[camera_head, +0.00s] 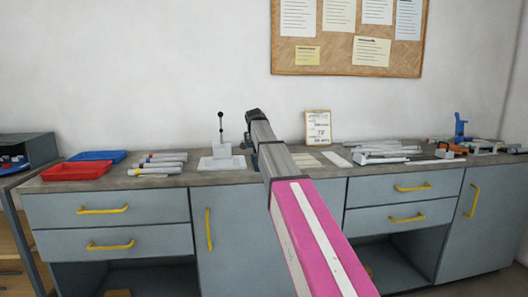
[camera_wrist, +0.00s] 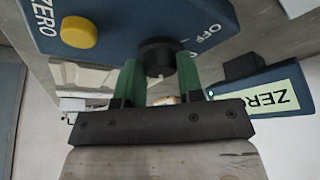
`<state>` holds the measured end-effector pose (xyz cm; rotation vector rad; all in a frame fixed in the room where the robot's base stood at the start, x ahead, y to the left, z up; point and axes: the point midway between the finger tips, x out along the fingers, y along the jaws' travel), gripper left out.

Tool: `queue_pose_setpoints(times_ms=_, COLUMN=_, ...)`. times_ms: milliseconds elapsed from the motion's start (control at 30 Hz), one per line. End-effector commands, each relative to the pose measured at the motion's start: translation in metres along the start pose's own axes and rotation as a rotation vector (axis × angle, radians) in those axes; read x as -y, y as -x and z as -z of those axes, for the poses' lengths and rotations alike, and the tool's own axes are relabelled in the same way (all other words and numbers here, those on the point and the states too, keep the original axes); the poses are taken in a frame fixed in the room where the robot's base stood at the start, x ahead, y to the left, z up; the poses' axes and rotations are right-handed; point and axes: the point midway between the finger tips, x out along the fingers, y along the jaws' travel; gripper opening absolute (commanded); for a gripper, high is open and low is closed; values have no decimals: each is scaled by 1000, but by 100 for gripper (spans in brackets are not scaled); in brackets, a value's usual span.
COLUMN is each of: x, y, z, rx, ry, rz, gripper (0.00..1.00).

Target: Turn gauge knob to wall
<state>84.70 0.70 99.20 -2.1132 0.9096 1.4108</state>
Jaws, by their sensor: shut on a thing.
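In the wrist view, a blue gauge box (camera_wrist: 115,25) fills the upper part, with "ZERO" and "OFF" in white lettering and a yellow button (camera_wrist: 78,32). Its round black knob (camera_wrist: 158,52) has a pale mark on its near side. The green fingers of my gripper (camera_wrist: 160,75) stand on either side of the knob, shut on it. A blue display (camera_wrist: 268,98) with a lit panel reads "ZERO" beside a small green light. In the head view, my gripper (camera_head: 254,118) is over the worktop near the wall, and my arm hides the gauge.
On the worktop (camera_head: 120,184) stand red and blue trays (camera_head: 78,171), several grey cylinders (camera_head: 158,163), and a stand with a black-knobbed lever (camera_head: 221,150). A clipboard card (camera_head: 318,127) leans by the wall. Grey bars (camera_head: 385,150) and a blue tool (camera_head: 460,127) are at right.

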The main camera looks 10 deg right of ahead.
Motion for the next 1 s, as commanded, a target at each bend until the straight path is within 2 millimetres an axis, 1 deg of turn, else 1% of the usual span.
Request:
queue_pose_setpoints(times_ms=300, x=1, y=0, z=-1, rx=2, ry=-95, rz=-40, gripper=11)
queue_pose_setpoints(times_ms=800, x=1, y=0, z=-1, rx=2, ry=-111, rz=-46, gripper=11)
queue_pose_setpoints(times_ms=833, x=1, y=0, z=-1, rx=2, ry=-111, rz=-46, gripper=41)
queue_pose_setpoints(times_ms=900, x=1, y=0, z=-1, rx=2, ry=-110, rz=-46, gripper=60)
queue_pose_setpoints(times_ms=1000, x=1, y=0, z=0, rx=2, ry=-110, rz=-46, gripper=60)
